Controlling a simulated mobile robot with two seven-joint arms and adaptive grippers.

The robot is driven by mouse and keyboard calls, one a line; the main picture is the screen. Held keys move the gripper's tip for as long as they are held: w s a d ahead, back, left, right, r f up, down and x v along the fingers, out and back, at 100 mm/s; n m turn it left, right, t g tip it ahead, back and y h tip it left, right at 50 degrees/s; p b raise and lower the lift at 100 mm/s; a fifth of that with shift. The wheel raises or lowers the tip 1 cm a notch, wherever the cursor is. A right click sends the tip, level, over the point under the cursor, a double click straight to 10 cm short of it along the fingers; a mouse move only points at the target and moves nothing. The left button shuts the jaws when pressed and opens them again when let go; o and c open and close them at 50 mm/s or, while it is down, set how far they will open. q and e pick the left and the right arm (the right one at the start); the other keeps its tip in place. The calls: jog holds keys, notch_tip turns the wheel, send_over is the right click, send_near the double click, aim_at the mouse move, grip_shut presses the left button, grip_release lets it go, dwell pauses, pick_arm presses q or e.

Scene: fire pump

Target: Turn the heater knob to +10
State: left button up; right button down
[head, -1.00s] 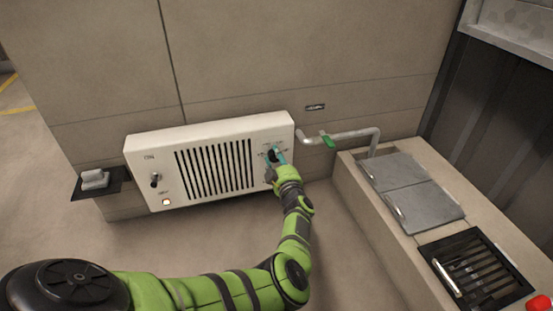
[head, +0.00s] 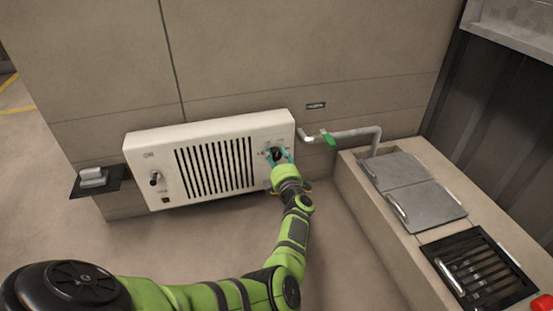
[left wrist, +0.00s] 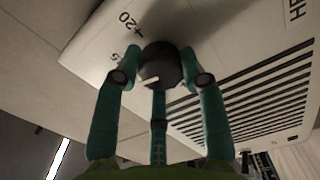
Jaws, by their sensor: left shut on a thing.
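The white heater (head: 165,140) is mounted on the wall, with a dark slatted grille across its middle. Its black round knob (head: 277,153) is at the right end of the front. In the left wrist view the knob (left wrist: 160,62) shows a pale pointer mark, with "+20" and a "5" printed on the panel beside it. My left gripper (head: 278,157) is shut on the knob, teal fingers on opposite sides of it. In the left wrist view the gripper (left wrist: 162,78) also shows a third finger below the knob. The exact setting is unclear. My right gripper is out of view.
A switch (head: 155,178) and a small dark square (head: 166,199) are at the heater's left end. A counter with metal lids (head: 410,170) stands at the right.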

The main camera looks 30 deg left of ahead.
pick_arm(q)
jog(key=n, duration=0.1)
jog(key=n+b, duration=0.1)
jog(key=n, duration=0.1)
jog(key=a+n, duration=0.1)
jog(key=shift+s+f+n, duration=0.1)
jog(key=shift+s+n, duration=0.15)
jog(key=shift+n, duration=0.15)
jog(key=shift+f+n+b, duration=0.1)
jog(key=shift+n+b, duration=0.65)
jog(key=shift+n, duration=0.75)
jog(key=o, duration=1.1)
jog(key=shift+f, duration=0.1)
jog(key=shift+d, duration=0.15)
jog(key=shift+w+d, duration=0.1)
